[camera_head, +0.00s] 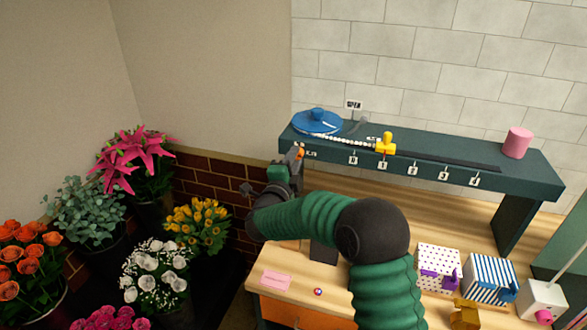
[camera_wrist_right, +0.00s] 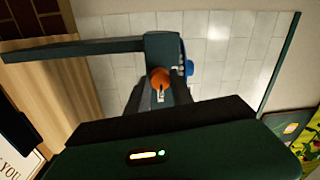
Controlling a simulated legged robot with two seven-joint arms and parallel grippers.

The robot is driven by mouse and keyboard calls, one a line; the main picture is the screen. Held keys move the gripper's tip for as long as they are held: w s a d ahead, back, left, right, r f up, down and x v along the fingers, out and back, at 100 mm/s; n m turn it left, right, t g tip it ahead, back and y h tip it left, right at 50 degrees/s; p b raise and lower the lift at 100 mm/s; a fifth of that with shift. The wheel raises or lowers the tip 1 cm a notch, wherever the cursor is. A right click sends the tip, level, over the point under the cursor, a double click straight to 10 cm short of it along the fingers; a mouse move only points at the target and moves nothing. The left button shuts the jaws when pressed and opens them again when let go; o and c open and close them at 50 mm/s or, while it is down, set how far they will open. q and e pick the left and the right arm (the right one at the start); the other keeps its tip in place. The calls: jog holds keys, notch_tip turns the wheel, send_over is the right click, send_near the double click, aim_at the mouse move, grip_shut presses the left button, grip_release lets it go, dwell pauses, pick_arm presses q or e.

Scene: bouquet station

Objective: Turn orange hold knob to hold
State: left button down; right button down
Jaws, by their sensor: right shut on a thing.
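The orange hold knob (camera_head: 300,154) sits at the left end of the dark green raised shelf (camera_head: 520,172). It also shows in the right wrist view (camera_wrist_right: 159,76), with a small white mark just below it. My right gripper (camera_head: 296,158) reaches up to that shelf end. Its dark fingers (camera_wrist_right: 158,98) are shut on the knob, one on each side. The gripper partly hides the knob in the head view. My left gripper is in neither view.
A blue disc (camera_head: 318,121), a yellow slider (camera_head: 386,145) and a pink cylinder (camera_head: 517,142) are on the shelf. Numbered tags line its front. Flower buckets stand at the left. Patterned boxes (camera_head: 437,268) sit on the wooden table at the right.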

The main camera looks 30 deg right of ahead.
jog(key=shift+s+f, duration=0.15)
jog(key=shift+f, duration=0.25)
jog(key=c, duration=1.4)
grip_release()
jog(key=shift+c, duration=0.2)
jog(key=shift+o, duration=1.4)
jog(key=shift+r, duration=0.1)
jog(key=shift+o, duration=0.2)
jog(key=shift+s+r, duration=0.1)
